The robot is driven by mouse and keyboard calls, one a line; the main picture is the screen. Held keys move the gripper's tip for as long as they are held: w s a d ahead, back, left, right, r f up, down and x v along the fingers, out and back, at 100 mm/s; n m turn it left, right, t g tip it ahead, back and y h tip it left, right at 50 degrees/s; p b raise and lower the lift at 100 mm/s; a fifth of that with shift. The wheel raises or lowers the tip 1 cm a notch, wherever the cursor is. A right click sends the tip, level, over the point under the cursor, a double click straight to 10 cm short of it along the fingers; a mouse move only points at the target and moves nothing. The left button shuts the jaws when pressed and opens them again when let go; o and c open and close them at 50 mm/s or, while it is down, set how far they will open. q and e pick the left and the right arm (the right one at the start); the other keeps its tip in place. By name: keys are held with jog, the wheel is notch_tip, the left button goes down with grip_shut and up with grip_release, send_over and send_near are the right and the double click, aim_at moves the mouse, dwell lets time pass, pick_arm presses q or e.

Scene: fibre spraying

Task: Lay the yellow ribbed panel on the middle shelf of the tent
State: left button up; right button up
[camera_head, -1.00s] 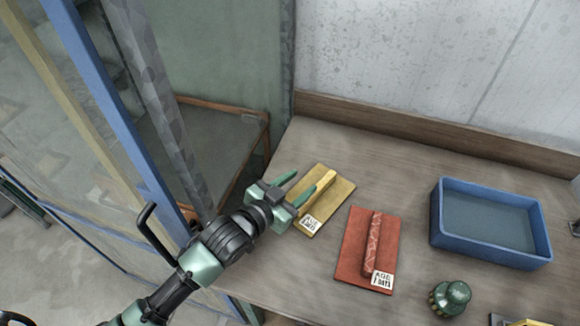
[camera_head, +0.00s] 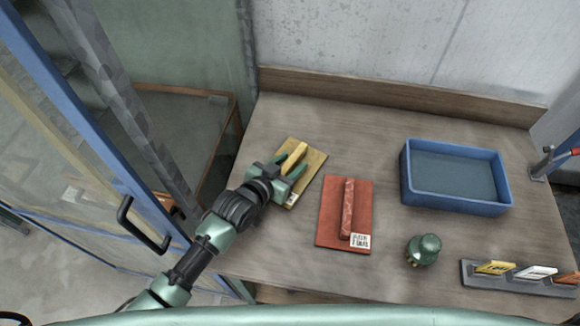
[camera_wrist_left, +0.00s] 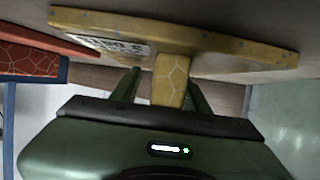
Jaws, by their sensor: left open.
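The yellow ribbed panel (camera_head: 309,164) lies flat on the wooden table, with a raised rib along its middle and a white label near its front end. My left gripper (camera_head: 291,167) is open at the panel, with its fingers on either side of the rib. In the left wrist view the yellow panel (camera_wrist_left: 225,48) fills the upper part, and its rib stands between the two green fingers (camera_wrist_left: 165,88). The tent (camera_head: 130,130), with blue and grey posts and clear walls, stands at the left. Its middle shelf cannot be clearly told. My right gripper is out of view.
A red ribbed panel (camera_head: 333,224) lies right of the yellow one. A blue tray (camera_head: 457,203), a green knobbed object (camera_head: 423,250) and a rack of small cards (camera_head: 520,279) are further right. A black door handle (camera_head: 141,228) juts out at the tent.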

pick_arm(q)
grip_shut()
dwell(1.3)
jog(key=shift+w+r, duration=0.1)
jog(key=shift+r, duration=0.1)
